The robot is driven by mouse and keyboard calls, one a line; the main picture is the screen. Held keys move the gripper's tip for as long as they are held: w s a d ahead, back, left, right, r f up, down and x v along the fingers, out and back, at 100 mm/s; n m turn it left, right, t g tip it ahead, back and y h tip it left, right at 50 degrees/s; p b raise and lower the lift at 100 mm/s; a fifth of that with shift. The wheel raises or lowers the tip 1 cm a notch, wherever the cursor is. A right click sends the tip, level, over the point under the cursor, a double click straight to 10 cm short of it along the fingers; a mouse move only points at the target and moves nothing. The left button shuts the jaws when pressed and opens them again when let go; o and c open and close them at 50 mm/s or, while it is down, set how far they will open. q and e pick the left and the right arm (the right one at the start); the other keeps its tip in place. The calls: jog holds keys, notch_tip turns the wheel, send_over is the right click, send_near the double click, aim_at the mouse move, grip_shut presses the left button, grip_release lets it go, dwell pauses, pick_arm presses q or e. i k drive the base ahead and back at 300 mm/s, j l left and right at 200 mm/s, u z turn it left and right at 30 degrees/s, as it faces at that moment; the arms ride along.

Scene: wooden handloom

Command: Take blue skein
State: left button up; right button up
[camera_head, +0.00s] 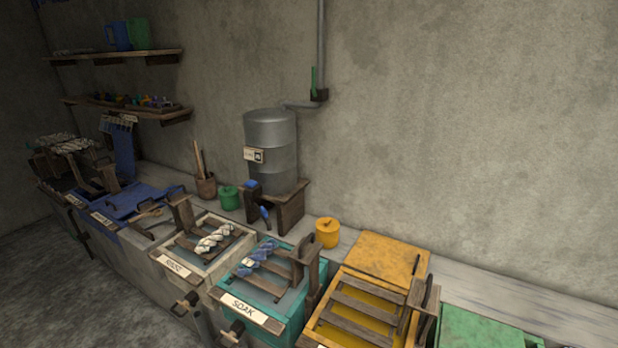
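A blue and white twisted skein (258,254) lies on the wooden slats of the teal box labelled SOAK (250,310), near its back left side. A paler, mostly white skein (214,239) lies on the slats of the neighbouring box to the left, whose label (174,266) is hard to read. Neither of my grippers shows in the head view.
A yellow box (382,262) with slats and a green box (475,330) stand to the right. A blue-lidded box (135,199) is to the left. A metal tank (271,140) stands behind on a wooden stand, near yellow (327,233) and green (229,198) pots.

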aim_at(253, 261)
jog(key=i+j, duration=0.15)
jog(key=j, duration=0.2)
jog(key=i+j, duration=0.2)
jog(key=j, duration=0.15)
jog(key=i+j, duration=0.15)
jog(key=j, duration=0.2)
